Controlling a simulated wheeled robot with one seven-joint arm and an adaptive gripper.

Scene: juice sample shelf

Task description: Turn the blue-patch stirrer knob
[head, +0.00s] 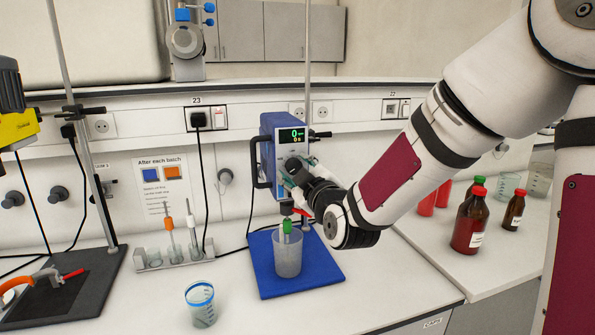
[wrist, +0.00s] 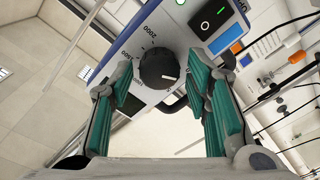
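The blue stirrer (head: 268,135) stands over a blue patch (head: 322,275), its green display reading 0. Its black round knob (wrist: 158,68) with a white pointer line shows in the wrist view, on a light front panel with "2000" printed beside the dial. In the head view the knob (head: 293,164) is partly covered by my gripper. My gripper (wrist: 161,84) is open, with one green finger pad on each side of the knob. Gaps show between the pads and the knob; I cannot tell how far the fingertips reach in depth.
A beaker (head: 288,258) with a green-topped item stands under the stirrer. A rack (head: 174,256) and a blue-rimmed beaker (head: 201,304) stand left. A yellow device (head: 18,118) hangs over a dark base (head: 65,290). Brown bottles (head: 470,222) stand right. A power switch (wrist: 212,17) sits beside the knob.

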